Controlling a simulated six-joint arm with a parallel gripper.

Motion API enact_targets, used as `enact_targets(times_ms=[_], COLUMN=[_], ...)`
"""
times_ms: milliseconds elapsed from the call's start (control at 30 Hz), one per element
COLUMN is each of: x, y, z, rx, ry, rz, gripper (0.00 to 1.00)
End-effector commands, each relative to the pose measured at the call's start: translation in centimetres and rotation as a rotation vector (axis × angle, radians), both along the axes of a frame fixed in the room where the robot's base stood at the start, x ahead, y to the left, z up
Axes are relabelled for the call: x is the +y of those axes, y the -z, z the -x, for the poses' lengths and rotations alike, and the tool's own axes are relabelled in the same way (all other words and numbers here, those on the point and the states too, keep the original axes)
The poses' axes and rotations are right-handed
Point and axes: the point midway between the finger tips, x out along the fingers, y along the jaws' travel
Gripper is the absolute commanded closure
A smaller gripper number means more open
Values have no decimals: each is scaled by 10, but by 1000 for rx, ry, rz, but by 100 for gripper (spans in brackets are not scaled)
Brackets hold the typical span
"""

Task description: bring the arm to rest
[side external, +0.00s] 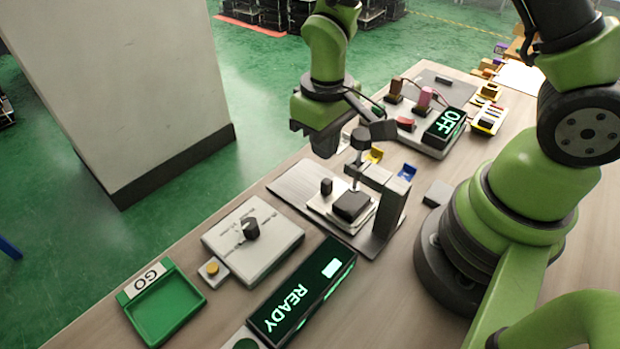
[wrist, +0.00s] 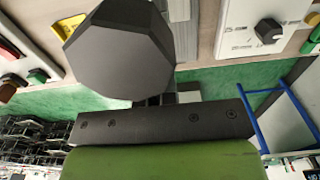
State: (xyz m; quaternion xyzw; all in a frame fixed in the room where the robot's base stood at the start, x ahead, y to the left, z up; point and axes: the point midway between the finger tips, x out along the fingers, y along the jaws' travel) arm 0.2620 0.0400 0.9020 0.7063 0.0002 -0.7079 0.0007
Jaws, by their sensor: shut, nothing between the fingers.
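My gripper (side external: 325,143) hangs at the end of the green arm, just left of the top of a lever press, above the workbench. Its fingers look shut, with nothing seen between them. The lever press (side external: 392,205) has a dark upright post, a dark knob (side external: 360,138) on a vertical rod and a black block (side external: 351,206) below. I cannot tell whether the gripper touches the knob. In the wrist view a large dark faceted piece (wrist: 120,50) covers much of the fingers; I cannot tell surely what it is.
A white box with a dark dial (side external: 251,228), a green tray marked GO (side external: 166,308) and a READY display (side external: 302,290) stand nearer the front. A pale pillar (side external: 120,80) rises beyond the bench's left edge.

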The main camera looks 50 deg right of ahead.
Motion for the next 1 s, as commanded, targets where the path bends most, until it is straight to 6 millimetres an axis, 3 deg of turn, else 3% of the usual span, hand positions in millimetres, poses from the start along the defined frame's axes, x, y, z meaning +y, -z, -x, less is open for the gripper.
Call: enact_targets(times_ms=[467, 567, 767, 1000], x=[0, -1, -7, -13], y=[-10, -23, -88, -163], z=[0, -1, 7, 46], rx=[-5, -31, -164, -350], ry=[3, 19, 108, 229], rz=[-1, -9, -55, -143], gripper=[100, 100, 100, 100])
